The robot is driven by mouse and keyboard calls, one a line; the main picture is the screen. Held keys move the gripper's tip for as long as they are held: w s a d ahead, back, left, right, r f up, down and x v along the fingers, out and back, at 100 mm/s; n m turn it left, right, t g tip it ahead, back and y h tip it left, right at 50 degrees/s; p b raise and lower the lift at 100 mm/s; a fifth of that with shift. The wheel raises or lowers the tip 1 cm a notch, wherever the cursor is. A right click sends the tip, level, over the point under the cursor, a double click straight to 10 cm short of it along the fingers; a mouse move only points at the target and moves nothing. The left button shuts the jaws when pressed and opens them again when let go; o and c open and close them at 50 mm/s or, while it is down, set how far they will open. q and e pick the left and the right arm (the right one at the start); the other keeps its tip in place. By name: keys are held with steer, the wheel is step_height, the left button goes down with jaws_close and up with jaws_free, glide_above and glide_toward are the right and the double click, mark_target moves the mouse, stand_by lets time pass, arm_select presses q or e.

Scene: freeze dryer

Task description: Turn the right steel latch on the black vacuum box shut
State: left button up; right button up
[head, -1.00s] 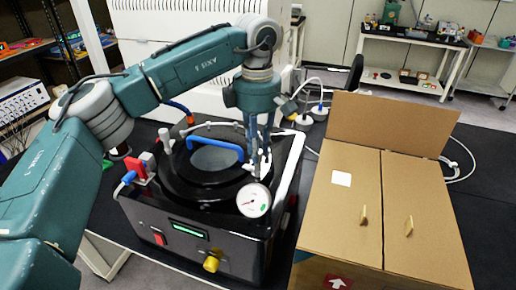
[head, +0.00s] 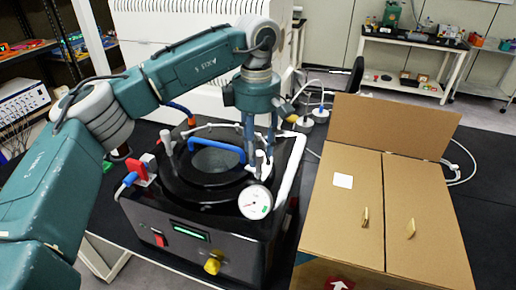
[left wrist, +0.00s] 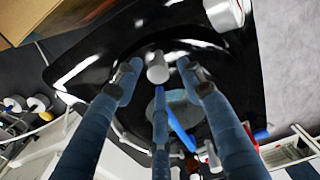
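The black vacuum box (head: 207,246) stands on the bench, with a round dark lid and a blue handle (head: 217,148) on top. The right steel latch (head: 261,167) is a small pale piece at the lid's right side, partly hidden by my fingers. My left gripper (head: 260,172) points down over it. In the left wrist view, the latch's pale cylindrical end (left wrist: 157,68) lies between the spread fingertips (left wrist: 160,76), with gaps visible at both sides. The gripper looks open around it. Whether any finger touches it is unclear. My right gripper is out of view.
A round pressure gauge (head: 255,202) sits just in front of the latch. A red valve (head: 137,168) is at the box's left. A cardboard box (head: 342,225) stands close on the right. A white machine (head: 190,50) stands behind.

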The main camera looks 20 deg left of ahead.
arm_select(q)
steer(key=shift+r, duration=0.1)
step_height(320, 180, up, 12)
stand_by(0.5)
